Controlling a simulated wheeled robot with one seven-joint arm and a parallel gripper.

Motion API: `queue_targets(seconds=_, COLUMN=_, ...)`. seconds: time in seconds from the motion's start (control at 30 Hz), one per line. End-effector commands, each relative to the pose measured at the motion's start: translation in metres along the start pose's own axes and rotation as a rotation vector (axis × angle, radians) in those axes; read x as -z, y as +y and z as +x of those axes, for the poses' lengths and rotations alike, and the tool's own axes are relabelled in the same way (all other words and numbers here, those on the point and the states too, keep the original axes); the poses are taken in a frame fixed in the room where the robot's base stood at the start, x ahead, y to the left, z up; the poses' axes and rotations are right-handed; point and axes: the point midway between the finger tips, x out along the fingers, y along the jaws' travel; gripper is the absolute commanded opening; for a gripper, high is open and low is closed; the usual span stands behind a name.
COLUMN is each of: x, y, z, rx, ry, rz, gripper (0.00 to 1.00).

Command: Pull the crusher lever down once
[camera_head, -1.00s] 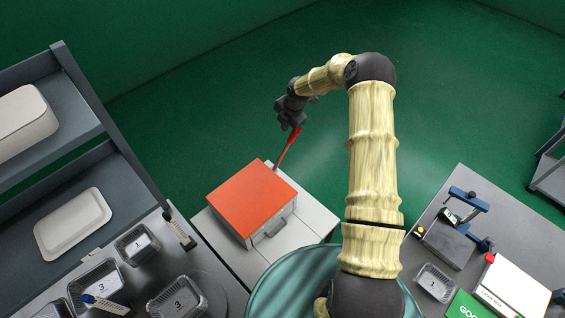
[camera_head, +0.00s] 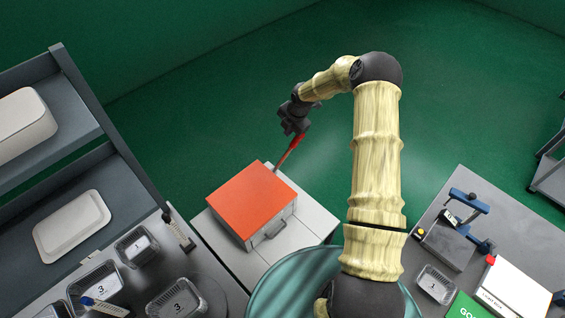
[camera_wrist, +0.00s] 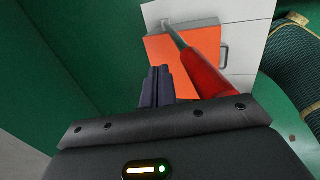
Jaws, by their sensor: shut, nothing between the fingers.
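The crusher (camera_head: 248,198) is a box with an orange top and a grey handle on its front, standing on a light cabinet. Its lever (camera_head: 297,141), a metal rod with a red grip, rises at a slant from the back right of the box. My gripper (camera_head: 294,128) is at the upper end of the red grip. In the wrist view my fingers (camera_wrist: 158,84) are closed together with nothing between them. The red grip (camera_wrist: 206,73) lies just right of them, not between them. I cannot tell whether they touch.
A shelf (camera_head: 110,200) with pale trays and a bench with clear numbered containers (camera_head: 137,246) stand on the left. A grey table (camera_head: 450,185) with a blue clamp device (camera_head: 463,205) stands on the right. The floor behind the crusher is clear.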

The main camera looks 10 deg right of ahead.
Motion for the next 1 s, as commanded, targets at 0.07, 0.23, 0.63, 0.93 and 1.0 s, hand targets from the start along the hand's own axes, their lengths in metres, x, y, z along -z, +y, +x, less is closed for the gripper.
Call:
queue_targets(seconds=0.07, x=0.005, y=-0.005, z=0.005, rx=0.005, ry=0.010, rz=0.001, gripper=0.00)
queue_targets(seconds=0.23, x=0.005, y=-0.008, z=0.004, rx=0.005, ry=0.011, rz=0.001, gripper=0.00)
queue_targets(seconds=0.63, x=0.004, y=-0.013, z=0.004, rx=0.005, ry=0.009, rz=0.002, gripper=0.00)
queue_targets(seconds=0.93, x=0.004, y=-0.032, z=0.005, rx=0.004, ry=0.008, rz=0.003, gripper=0.00)
queue_targets(seconds=1.0, x=0.004, y=-0.037, z=0.006, rx=0.004, ry=0.009, rz=0.003, gripper=0.00)
